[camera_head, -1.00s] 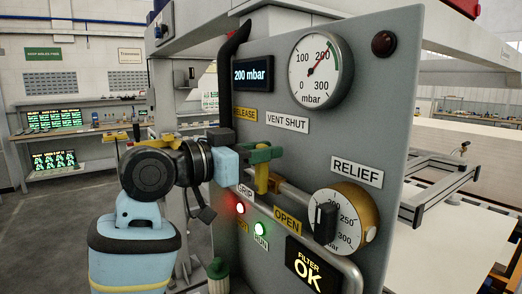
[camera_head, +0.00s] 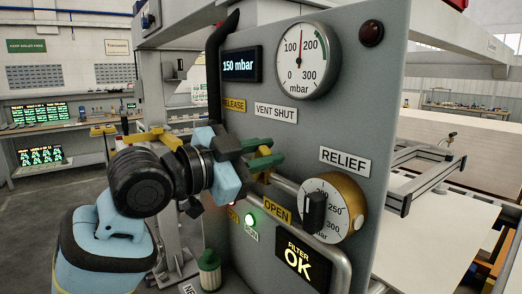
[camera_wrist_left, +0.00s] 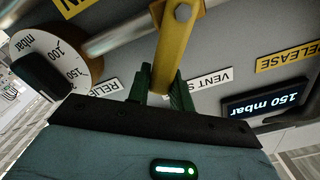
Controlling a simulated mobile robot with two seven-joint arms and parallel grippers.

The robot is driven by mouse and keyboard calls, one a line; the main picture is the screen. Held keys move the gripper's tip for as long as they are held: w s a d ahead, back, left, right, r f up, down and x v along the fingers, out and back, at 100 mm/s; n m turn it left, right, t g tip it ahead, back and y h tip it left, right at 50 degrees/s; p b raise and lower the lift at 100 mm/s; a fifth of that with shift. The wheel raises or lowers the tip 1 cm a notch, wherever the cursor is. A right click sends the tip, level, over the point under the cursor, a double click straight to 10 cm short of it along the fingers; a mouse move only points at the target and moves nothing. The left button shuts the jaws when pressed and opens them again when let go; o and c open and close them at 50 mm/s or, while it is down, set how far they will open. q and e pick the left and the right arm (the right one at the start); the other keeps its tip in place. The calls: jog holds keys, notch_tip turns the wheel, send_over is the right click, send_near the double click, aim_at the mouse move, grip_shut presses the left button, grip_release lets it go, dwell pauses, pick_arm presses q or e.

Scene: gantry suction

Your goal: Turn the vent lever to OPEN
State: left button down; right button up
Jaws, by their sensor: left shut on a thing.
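The vent lever is a yellow bar (camera_wrist_left: 178,45) on the grey panel (camera_head: 330,110). In the left wrist view it runs down from a bolt at the top to between my green fingers. My left gripper (camera_head: 265,155) is shut on the lever, and its fingers also show in the wrist view (camera_wrist_left: 163,88). In the head view the gripper is tilted and hides most of the lever. The VENT SHUT label (camera_head: 276,112) is above the gripper and the yellow OPEN label (camera_head: 277,210) below it. My right gripper is not in view.
The display (camera_head: 241,65) reads 150 mbar, beside a round gauge (camera_head: 304,60). A RELIEF dial (camera_head: 332,209) with a black knob is right of the lever. A pipe (camera_head: 285,187) runs behind it. A green lamp (camera_head: 250,220) and a FILTER OK display (camera_head: 299,262) are below.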

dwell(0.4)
pick_arm(q)
jog(key=c, duration=1.2)
grip_release()
jog(key=shift+c, duration=0.2)
jog(key=v, duration=0.7)
jog(key=shift+s+a, duration=0.25)
jog(key=shift+a, duration=0.1)
